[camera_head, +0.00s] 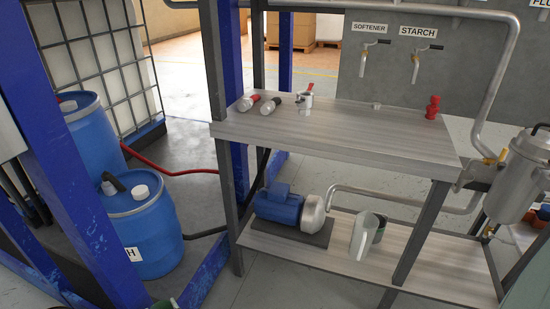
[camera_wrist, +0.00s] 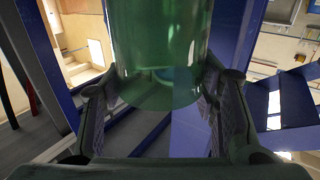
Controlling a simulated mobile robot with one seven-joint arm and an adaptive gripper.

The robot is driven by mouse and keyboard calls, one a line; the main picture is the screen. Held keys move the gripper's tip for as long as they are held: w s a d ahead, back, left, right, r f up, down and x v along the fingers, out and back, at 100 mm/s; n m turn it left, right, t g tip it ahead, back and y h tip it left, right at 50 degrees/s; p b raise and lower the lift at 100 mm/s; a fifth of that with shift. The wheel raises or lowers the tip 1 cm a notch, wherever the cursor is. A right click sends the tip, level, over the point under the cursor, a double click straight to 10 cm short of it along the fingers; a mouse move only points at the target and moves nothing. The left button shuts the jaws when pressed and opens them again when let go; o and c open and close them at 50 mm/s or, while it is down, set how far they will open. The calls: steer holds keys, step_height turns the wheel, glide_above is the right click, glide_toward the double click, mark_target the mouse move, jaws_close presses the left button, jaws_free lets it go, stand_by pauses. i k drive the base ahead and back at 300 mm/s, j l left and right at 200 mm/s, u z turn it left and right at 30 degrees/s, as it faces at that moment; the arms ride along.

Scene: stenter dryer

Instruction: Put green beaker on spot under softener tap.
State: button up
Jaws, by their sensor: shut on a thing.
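In the wrist view, the green beaker (camera_wrist: 160,45) is see-through and stands between the fingers of my gripper (camera_wrist: 163,88). My gripper is shut on it, and its upper part runs out of the picture. In the head view, the softener tap (camera_head: 366,58) hangs on the grey panel under its SOFTENER label, left of the starch tap (camera_head: 417,65). Below the softener tap, the back of the worktop (camera_head: 340,128) is bare except for a small light fitting (camera_head: 376,105). I cannot make out the beaker in the head view.
Blue posts (camera_head: 75,160) and blue drums (camera_head: 145,225) are left.

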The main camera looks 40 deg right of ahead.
mark_target(355, 115)
steer(key=z, duration=1.35)
